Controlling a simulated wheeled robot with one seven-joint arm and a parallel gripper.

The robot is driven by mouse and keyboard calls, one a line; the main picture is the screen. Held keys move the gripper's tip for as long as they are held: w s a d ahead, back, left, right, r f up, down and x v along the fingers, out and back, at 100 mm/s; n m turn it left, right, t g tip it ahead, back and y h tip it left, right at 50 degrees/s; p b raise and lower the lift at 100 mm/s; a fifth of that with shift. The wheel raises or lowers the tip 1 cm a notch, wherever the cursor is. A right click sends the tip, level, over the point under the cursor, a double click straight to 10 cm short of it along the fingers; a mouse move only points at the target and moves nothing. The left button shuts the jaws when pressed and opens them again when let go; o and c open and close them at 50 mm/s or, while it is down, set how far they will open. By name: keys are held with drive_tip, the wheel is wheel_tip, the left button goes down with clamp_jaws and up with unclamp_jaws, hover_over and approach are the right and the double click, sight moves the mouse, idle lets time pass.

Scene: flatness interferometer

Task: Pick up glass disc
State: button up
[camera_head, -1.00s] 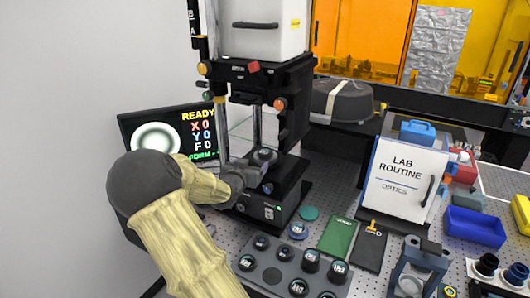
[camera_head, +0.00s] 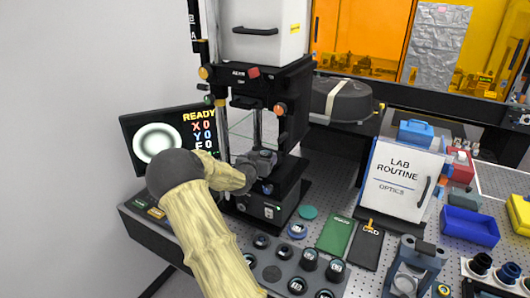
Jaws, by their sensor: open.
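My gripper (camera_head: 262,162) is at the stage of the black interferometer (camera_head: 292,178), under its upper housing and between its posts. It is open, but its fingers are small and dark against the stage. A small dark round piece on the stage is now largely covered by the gripper. I cannot tell whether the glass disc is there or whether the fingers are around it. Several round optics sit in a grey tray (camera_head: 262,272) in front. A blue-rimmed round piece (camera_head: 298,231) lies on the perforated table behind the tray.
A monitor (camera_head: 160,138) reading READY stands left of the interferometer. A teal disc (camera_head: 308,212), green pad (camera_head: 336,237) and dark pad (camera_head: 367,246) lie to the right.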

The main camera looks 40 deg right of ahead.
sight(264, 153)
drive_tip(key=x, duration=0.1)
drive_tip(key=p+x, duration=0.1)
drive_tip(key=shift+d+r, duration=0.2)
drive_tip(key=shift+d, duration=0.15)
drive_tip(key=shift+w+d+f, duration=0.2)
drive_tip(key=shift+w+f, duration=0.05)
drive_tip(key=shift+w, duration=0.05)
drive_tip(key=c, duration=1.1)
